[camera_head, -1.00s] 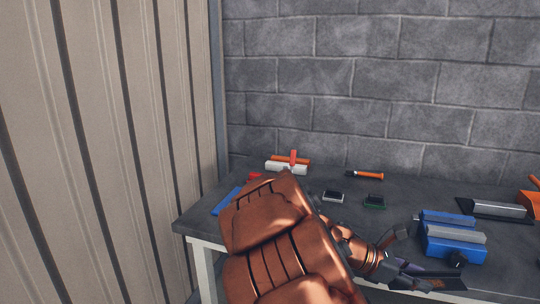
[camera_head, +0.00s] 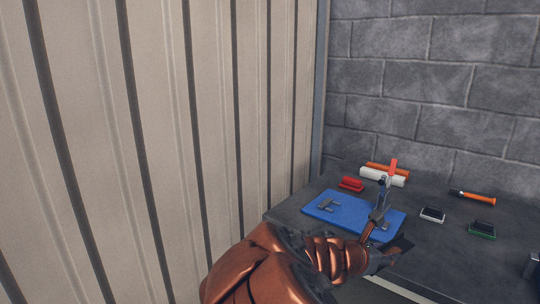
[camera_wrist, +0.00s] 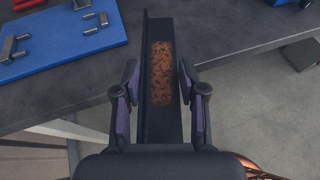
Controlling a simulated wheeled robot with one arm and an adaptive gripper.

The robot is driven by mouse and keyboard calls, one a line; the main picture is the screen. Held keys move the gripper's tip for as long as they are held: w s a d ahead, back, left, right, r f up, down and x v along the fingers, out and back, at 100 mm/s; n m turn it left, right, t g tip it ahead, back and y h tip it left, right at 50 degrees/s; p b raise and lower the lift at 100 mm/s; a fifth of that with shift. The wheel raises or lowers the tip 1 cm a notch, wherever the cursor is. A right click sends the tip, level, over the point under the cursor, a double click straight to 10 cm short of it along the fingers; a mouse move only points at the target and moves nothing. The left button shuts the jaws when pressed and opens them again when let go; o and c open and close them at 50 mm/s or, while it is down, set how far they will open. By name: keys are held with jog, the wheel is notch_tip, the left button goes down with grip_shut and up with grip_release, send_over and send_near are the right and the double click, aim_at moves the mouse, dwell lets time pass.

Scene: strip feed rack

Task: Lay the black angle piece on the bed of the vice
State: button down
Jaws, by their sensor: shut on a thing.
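The black angle piece (camera_wrist: 152,110) is a long dark channel-like strip with a rusty orange patch on its inner face. My gripper (camera_wrist: 163,88) is shut on it, one finger on each side, and the strip points away from the wrist. The blue vice is not clearly in view now; only a grey dark part of something shows at the right edge of the head view.
A corrugated wall is left.

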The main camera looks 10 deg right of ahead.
jog(key=w+a+r+n+t+y, duration=0.1)
jog(key=w+a+n+t+y, duration=0.2)
jog(key=w+a, duration=0.4)
jog(key=w+a+r+n+t+y, duration=0.1)
jog(key=w+a+n+t+y, duration=0.2)
jog(key=w, duration=0.9)
jog(key=w+a+r+n+t+y, duration=0.1)
jog(key=w+a+n+t+y, duration=0.1)
jog(key=w+a+n+y, duration=0.4)
jog(key=w+a+n, duration=0.2)
jog(key=w+a, duration=0.2)
jog(key=shift+w+a+t+y, duration=0.2)
jog(key=shift+a+t+y, duration=0.1)
jog(key=shift+a+t, duration=0.1)
jog(key=shift+d+f, duration=0.1)
jog(key=shift+f, duration=0.05)
notch_tip(320, 180, up, 10)
jog(key=p, duration=1)
jog(key=s+f+m+h, duration=0.2)
jog(key=s+m+h, duration=0.1)
jog(key=s, duration=0.8)
jog(key=shift+f+g+h, duration=0.4)
jog(key=shift+h, duration=0.1)
jog(key=shift+w, duration=0.1)
